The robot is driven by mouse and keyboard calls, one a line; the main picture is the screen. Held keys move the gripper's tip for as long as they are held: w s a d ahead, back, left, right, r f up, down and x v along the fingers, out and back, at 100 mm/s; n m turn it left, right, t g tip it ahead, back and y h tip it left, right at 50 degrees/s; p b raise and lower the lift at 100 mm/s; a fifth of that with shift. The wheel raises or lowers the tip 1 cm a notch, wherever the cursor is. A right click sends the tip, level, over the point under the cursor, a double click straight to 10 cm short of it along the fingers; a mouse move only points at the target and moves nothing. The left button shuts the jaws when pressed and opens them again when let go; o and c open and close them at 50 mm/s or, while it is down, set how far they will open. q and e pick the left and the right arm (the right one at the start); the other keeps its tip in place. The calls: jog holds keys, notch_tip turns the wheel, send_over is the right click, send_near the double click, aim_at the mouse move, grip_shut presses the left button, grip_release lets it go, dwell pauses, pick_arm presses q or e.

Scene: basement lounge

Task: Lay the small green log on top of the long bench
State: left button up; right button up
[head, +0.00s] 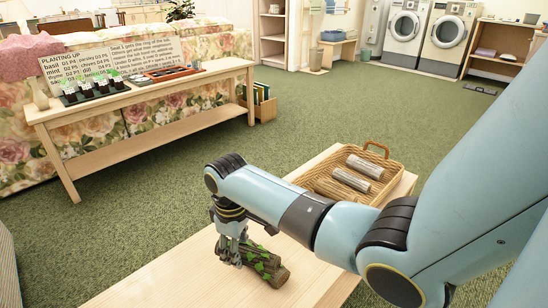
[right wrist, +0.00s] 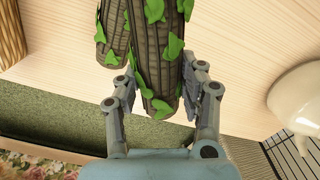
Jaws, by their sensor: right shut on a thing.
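The green log (head: 264,264) is dark, ridged bark with bright green leaves. In the right wrist view it shows as two dark lengths side by side, and the nearer one (right wrist: 155,65) lies between my fingers. My right gripper (head: 229,250) points down and is shut on it. The log is at a pale wooden top (head: 165,272) in the foreground; I cannot tell whether it touches it. A long pale wooden bench (head: 150,97) with a lower shelf stands at the back left, in front of a floral sofa. My left gripper is out of view.
A wicker basket (head: 396,170) with grey logs (head: 350,179) stands on the foreground top. The long bench carries potted seedlings (head: 86,90), a tray (head: 172,73) and two text signs. Green carpet lies clear between. A white rounded thing (right wrist: 296,92) is at the wrist view's right.

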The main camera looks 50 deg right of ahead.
jog(key=w+m, duration=0.1)
jog(key=d+m, duration=0.1)
jog(key=m, duration=0.1)
jog(key=shift+w+d+r+b, duration=0.2)
jog(key=shift+w+d+b, duration=0.1)
jog(key=shift+w+b, duration=0.1)
jog(key=shift+m, duration=0.8)
jog(key=a+f, duration=0.1)
jog(key=a, duration=0.1)
jog(key=s+a+f+b, duration=0.1)
jog(key=a, duration=0.1)
jog(key=a+f+b, duration=0.1)
jog(key=a+f, duration=0.1)
jog(key=shift+s, duration=0.15)
jog(key=b, duration=0.2)
send_over(213, 302)
jog(key=s, duration=0.2)
notch_tip(213, 302, down, 2)
jog(key=shift+w+f, duration=0.15)
jog(key=shift+f, duration=0.05)
jog(key=shift+a+f, duration=0.1)
jog(key=shift+a, duration=0.2)
jog(key=shift+a+f, duration=0.1)
jog(key=shift+f, duration=0.1)
notch_tip(213, 302, down, 4)
jog(key=shift+r+b, duration=0.25)
jog(key=shift+b, duration=0.9)
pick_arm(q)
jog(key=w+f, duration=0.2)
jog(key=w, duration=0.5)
